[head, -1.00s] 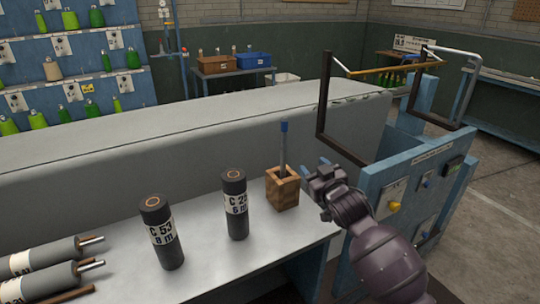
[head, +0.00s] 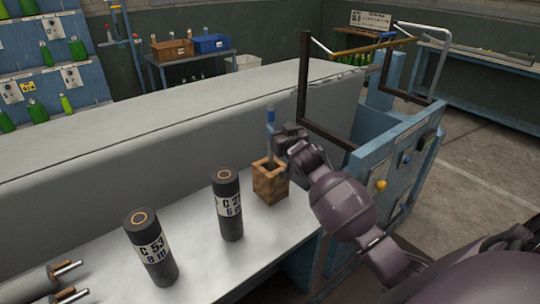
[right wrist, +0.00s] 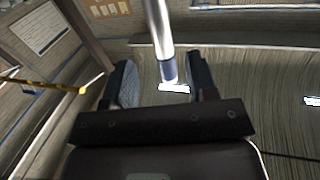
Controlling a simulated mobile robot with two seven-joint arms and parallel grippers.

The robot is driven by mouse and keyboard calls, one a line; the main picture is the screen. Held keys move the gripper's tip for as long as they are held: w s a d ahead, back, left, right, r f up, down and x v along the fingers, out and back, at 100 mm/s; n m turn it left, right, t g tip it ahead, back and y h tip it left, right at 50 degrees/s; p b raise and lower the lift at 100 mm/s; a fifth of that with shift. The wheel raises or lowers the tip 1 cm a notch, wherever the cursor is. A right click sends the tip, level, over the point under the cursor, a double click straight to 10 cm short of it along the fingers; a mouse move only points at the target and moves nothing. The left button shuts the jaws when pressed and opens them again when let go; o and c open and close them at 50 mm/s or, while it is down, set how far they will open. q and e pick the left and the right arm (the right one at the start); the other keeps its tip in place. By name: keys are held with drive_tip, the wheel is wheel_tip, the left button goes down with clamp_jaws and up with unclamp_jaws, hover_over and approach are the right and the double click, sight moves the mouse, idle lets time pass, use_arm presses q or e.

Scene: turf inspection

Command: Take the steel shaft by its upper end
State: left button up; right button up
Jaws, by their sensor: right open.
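The steel shaft (head: 270,146) stands upright, leaning slightly, in a wooden block holder (head: 270,186) on the bench. Its upper end is blue. My right gripper (head: 281,138) is just right of the upper part of the shaft in the head view and partly overlaps it. In the right wrist view the shaft (right wrist: 158,28) comes in from the top, and its blue-grey end shows between the two spread fingers (right wrist: 165,82). The gripper is open; I see no finger clearly touching the shaft. My left gripper is not in view.
Two dark labelled cylinders (head: 228,205) (head: 150,250) stand on the bench (head: 205,272) left of the holder. Rollers (head: 35,285) lie at the lower left. A long grey covered block (head: 160,130) runs behind. A blue machine with a dark frame (head: 400,160) stands at the right.

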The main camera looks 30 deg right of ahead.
sight(273, 125)
drive_tip(key=shift+w+d+f, duration=0.1)
drive_tip(key=shift+w+d, duration=0.1)
drive_tip(key=shift+w, duration=1.45)
drive_tip(key=shift+w+d, duration=0.2)
drive_tip(key=shift+w, duration=1.4)
clamp_jaws()
